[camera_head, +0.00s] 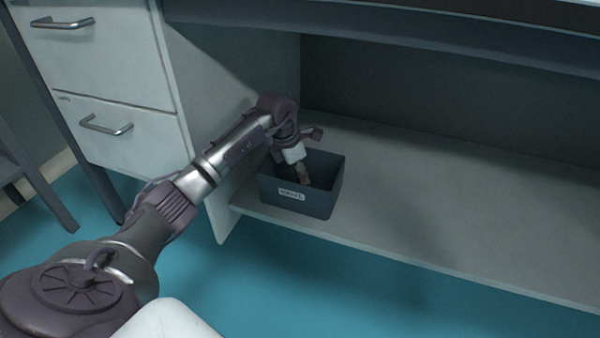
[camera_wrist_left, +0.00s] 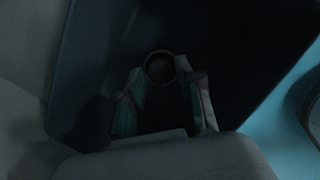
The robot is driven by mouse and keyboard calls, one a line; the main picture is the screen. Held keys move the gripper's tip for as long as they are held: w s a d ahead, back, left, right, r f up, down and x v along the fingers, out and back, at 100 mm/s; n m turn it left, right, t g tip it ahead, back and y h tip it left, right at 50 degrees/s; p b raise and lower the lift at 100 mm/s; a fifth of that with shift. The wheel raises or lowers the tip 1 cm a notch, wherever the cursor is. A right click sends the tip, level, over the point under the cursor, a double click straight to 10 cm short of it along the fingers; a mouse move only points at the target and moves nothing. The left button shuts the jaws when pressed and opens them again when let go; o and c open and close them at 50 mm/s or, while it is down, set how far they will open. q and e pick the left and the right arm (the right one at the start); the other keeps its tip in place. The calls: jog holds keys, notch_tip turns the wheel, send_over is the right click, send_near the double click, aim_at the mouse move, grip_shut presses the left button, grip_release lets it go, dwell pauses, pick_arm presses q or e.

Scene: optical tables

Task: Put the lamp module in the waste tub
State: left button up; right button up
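The waste tub (camera_head: 322,205), a dark grey open box with a small white label on its front, stands on the low shelf under the table. My left gripper (camera_head: 304,174) points down into the tub, its fingers below the rim level. In the left wrist view my left gripper (camera_wrist_left: 160,70) shows two fingers apart, with a round dark ring-like end, apparently the lamp module (camera_wrist_left: 160,67), between or just beyond the tips. It is too dark to tell whether the fingers grip it or it rests on the tub floor. My right gripper is not in view.
A white drawer cabinet (camera_head: 98,65) stands at the left, its side panel (camera_head: 225,65) close to my left arm. The shelf (camera_head: 450,215) right of the tub is bare. The table edge (camera_head: 400,35) overhangs above. Teal floor (camera_head: 290,280) lies in front.

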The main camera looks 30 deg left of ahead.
pick_arm(q)
jog(key=shift+o, duration=0.8)
